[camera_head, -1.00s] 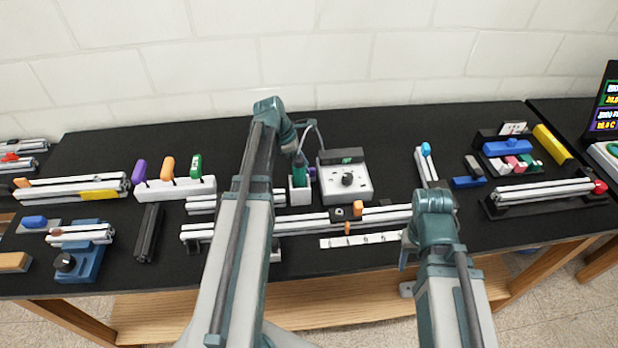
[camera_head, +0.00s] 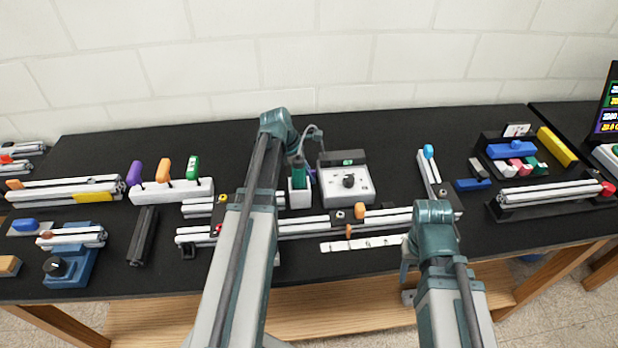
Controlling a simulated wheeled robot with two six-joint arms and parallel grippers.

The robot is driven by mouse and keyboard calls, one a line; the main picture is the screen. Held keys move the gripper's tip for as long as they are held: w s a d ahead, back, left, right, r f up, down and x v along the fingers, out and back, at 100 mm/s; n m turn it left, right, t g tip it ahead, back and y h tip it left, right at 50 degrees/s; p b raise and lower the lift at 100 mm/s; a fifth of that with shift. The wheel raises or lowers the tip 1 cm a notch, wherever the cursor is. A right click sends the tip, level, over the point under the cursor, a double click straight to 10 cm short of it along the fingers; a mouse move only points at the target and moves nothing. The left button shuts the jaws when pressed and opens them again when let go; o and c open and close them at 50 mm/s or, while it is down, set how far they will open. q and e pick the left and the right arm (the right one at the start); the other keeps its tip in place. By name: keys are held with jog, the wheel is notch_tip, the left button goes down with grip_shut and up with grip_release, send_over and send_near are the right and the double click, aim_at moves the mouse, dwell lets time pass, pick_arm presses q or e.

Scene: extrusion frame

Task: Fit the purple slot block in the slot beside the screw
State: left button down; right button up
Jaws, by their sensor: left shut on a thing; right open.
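My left gripper (camera_head: 309,170) is small and partly hidden behind its own wrist, near the green iron stand. A bit of purple shows at its tip, which I take to be the purple slot block (camera_head: 313,177); most of it is hidden. A long pale extrusion rail (camera_head: 300,227) runs across the table in front of it. On the rail are a dark plate with a round screw head (camera_head: 340,214) and an orange block (camera_head: 359,210). My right gripper (camera_head: 406,266) is open, low by the table's front edge, mostly hidden by its arm.
A white iron station (camera_head: 345,188) and a green iron in its stand (camera_head: 299,198) stand close behind the rail. A white marked strip (camera_head: 360,244) lies in front. A white rack (camera_head: 170,191) holds coloured handles at left. A blue-topped fixture (camera_head: 510,151) stands at right.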

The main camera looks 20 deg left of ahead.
pick_arm(q)
notch_tip(320, 180, up, 25)
jog(key=p, duration=2.5)
jog(key=shift+f+b, duration=8.8)
jog(key=shift+f, duration=0.05)
